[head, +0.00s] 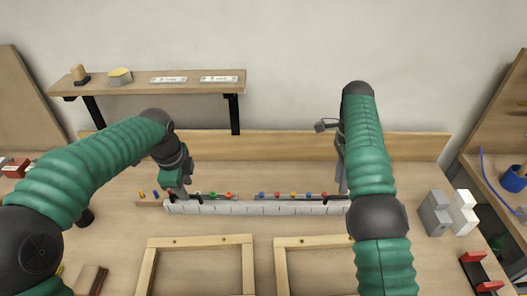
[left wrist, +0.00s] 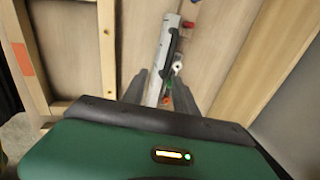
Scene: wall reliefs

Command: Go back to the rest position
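My left gripper (head: 184,197) is low over the left end of a long white rail (head: 255,208) on the workbench. In the left wrist view its two dark fingers (left wrist: 162,92) stand apart, with the white rail (left wrist: 160,50) showing between and beyond them. I cannot tell whether they touch it. My right gripper (head: 338,195) is at the rail's right end, mostly hidden behind my right arm; its finger spacing does not show clearly. Several small coloured pegs (head: 262,195) stand in a row just behind the rail.
Two wooden frames (head: 200,240) (head: 310,240) lie in front of the rail. A wall shelf (head: 150,88) stands behind my left arm. Grey and white blocks (head: 436,215) are at the right, with a blue cup (head: 514,178) on a side shelf.

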